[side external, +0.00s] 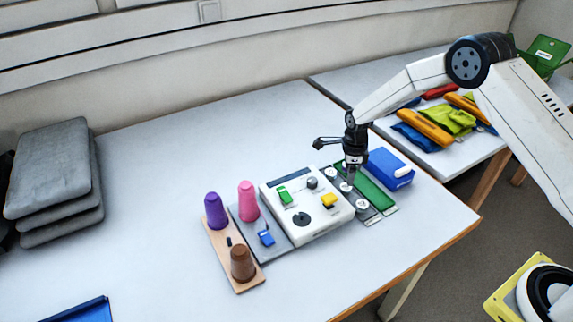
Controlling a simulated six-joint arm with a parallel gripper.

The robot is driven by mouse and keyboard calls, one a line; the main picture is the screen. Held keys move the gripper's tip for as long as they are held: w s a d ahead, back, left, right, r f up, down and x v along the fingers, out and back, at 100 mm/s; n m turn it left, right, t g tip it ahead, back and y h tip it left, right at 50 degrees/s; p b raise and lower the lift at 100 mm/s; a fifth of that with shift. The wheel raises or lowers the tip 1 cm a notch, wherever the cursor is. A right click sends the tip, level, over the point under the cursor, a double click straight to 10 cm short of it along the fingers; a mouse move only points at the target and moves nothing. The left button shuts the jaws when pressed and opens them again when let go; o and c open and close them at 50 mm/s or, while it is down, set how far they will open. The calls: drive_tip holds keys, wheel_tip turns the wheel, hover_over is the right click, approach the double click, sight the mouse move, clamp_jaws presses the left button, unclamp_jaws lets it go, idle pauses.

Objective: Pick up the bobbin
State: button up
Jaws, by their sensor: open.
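Several small white round pieces that look like bobbins sit in a row on a dark grey strip (352,196) right of a white box. One such bobbin (362,205) shows at the near end of the row. Another bobbin (345,187) is just under my gripper (349,177). My gripper points down over the row with its jaws open. Its fingertips are small here, and I cannot tell whether they touch a bobbin or are around one.
The white box (318,228) with knobs stands close left of the row. A green strip (377,196) and a blue box (391,168) lie right. Purple (216,211), pink (249,200) and brown (242,263) cones stand further left.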

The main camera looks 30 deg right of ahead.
sight(345, 190)
drive_tip(key=shift+f, duration=0.25)
drive_tip(key=shift+f, duration=0.1)
drive_tip(key=shift+w+a+f, duration=0.1)
drive_tip(key=shift+f, duration=2.4)
clamp_jaws()
drive_tip(key=shift+r, duration=0.15)
